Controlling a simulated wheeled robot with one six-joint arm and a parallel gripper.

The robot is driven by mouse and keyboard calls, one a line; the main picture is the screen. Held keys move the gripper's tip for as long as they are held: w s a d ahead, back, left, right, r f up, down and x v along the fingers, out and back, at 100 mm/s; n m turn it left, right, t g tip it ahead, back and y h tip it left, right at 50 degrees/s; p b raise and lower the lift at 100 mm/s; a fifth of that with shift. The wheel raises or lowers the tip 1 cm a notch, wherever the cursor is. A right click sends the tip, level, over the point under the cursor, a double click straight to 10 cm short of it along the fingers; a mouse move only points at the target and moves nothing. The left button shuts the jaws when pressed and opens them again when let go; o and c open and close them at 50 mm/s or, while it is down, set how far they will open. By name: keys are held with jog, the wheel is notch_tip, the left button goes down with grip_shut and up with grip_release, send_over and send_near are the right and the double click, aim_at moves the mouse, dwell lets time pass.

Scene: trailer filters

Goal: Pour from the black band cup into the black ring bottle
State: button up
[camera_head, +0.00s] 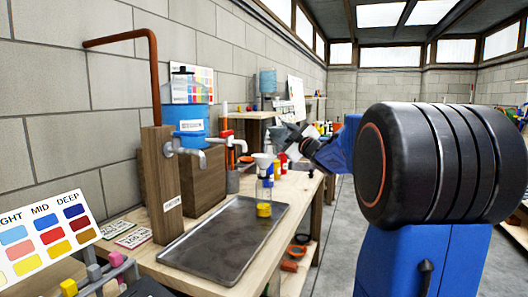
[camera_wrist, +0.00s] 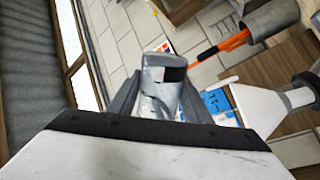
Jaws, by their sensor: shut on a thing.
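My gripper (camera_head: 291,145) is shut on a clear cup with a black band. In the wrist view the cup (camera_wrist: 158,98) sits between the fingers (camera_wrist: 152,100), and a dark patch of the band shows near its far end. In the head view the gripper is above and right of a clear bottle (camera_head: 264,184) with a pale funnel (camera_head: 263,160) in its top. A white funnel (camera_wrist: 262,108) shows right of the cup in the wrist view, apart from it. I cannot make out a black ring on the bottle or what the cup holds.
A blue tank (camera_head: 190,120) with a grey tap (camera_head: 190,150) stands behind left. Several coloured containers stand on the bench beyond the bottle.

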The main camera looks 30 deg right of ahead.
jog(key=shift+d+r+n+y, duration=0.1)
jog(key=shift+r+n+y, duration=0.3)
jog(key=shift+n, duration=0.6)
dwell(1.0)
jog(key=shift+f+n+t+y, duration=0.2)
jog(key=shift+n+t+y, duration=0.1)
jog(key=shift+n, duration=0.8)
dwell(1.3)
jog(key=shift+r+n+y, duration=0.4)
jog(key=shift+r+n, duration=0.1)
jog(key=shift+n, duration=0.6)
dwell(1.5)
jog(key=shift+a+f+n, duration=0.1)
jog(key=shift+a+n, duration=0.25)
jog(key=shift+n, duration=0.05)
dwell(0.6)
